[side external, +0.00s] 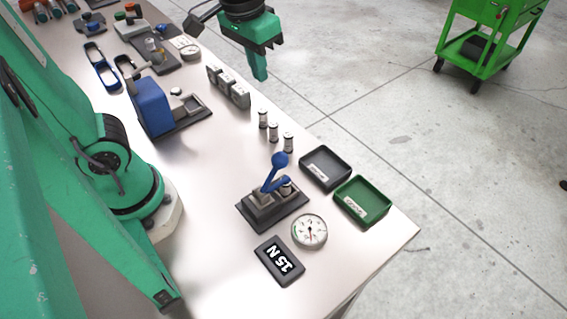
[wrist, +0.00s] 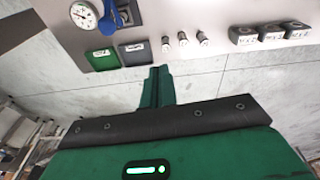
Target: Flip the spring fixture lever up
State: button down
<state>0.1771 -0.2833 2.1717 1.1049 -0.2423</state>
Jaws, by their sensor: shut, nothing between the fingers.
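The spring fixture has a dark base (side external: 272,210) and stands near the front end of the table. Its blue lever (side external: 268,186) ends in a round blue knob (side external: 280,160) that stands above the base, the lever slanting upward. The lever and knob also show in the wrist view (wrist: 106,22), at the upper left, partly cut by the frame edge. My gripper (side external: 259,77) is shut and empty. It hangs beyond the table's far side edge, well apart from the fixture. Its closed fingers (wrist: 158,72) show in the wrist view.
A dark tray (side external: 323,159), a green tray (side external: 362,188) and three small cylinders (side external: 275,132) stand nearby. Grey blocks (side external: 229,86) and a blue device (side external: 152,105) are farther back.

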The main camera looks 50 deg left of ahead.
aim_at(275, 173)
jog(key=w+d+f+g+y, duration=0.1)
jog(key=w+d+f+g, duration=0.3)
jog(key=d, duration=0.5)
jog(key=shift+w+d+f+n, duration=0.15)
jog(key=shift+w+f+n, duration=0.25)
jog(key=shift+w+f, duration=0.8)
jog(key=shift+f, duration=0.1)
jog(key=s+d+x, duration=0.1)
jog(key=x, duration=0.9)
jog(key=shift+s+a+r+y, duration=0.15)
jog(key=shift+s+r+y, duration=0.15)
jog(key=shift+s+r, duration=1.05)
